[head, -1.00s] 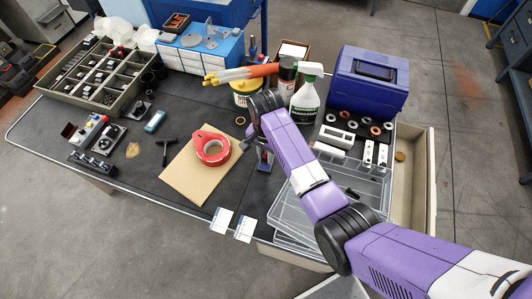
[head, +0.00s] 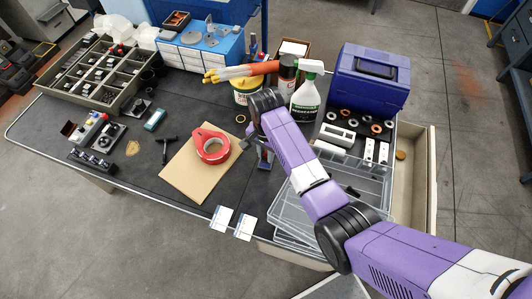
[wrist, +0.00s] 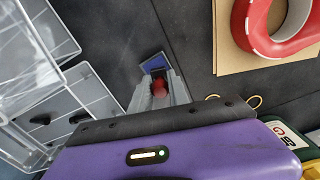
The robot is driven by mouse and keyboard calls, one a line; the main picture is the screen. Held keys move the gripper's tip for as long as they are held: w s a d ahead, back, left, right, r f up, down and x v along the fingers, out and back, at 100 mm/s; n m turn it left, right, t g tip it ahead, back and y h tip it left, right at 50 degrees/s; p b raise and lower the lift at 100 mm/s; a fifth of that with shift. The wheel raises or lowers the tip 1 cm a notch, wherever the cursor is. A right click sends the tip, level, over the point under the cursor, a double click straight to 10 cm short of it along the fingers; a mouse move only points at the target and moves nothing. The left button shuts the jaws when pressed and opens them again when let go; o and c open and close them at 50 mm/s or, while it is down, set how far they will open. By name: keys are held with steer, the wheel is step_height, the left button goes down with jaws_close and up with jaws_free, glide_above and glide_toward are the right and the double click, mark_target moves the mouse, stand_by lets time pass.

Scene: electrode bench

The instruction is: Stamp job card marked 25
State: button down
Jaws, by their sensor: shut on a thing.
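Two white cards with blue edges, a left one (head: 221,218) and a right one (head: 244,228), lie side by side at the table's front edge in the head view. Their print is too small to read, so I cannot tell which is marked 25. My gripper (head: 264,158) is low over the bench, right of the red tape roll. In the wrist view, my gripper (wrist: 157,92) is shut on a red knob (wrist: 160,88), seemingly a stamp's handle. A blue block (wrist: 155,63) shows just past the fingertips; I cannot tell whether it belongs to the stamp. The cards are outside the wrist view.
The red tape roll (head: 211,148) lies on a brown cardboard sheet (head: 190,182) left of my gripper. Clear trays (head: 290,215) are close on the right. A green-labelled spray bottle (head: 306,97) and a yellow-labelled tin (head: 246,94) stand behind. Bare mat lies around the cards.

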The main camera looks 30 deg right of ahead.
steer(key=shift+f, duration=0.55)
stand_by(1.6)
steer(key=shift+r, duration=0.1)
step_height(320, 180, up, 3)
steer(key=p, duration=0.2)
steer(key=shift+f+p, duration=0.2)
steer(key=shift+p, duration=0.1)
steer(key=shift+r, duration=2.2)
steer(key=shift+d, duration=0.1)
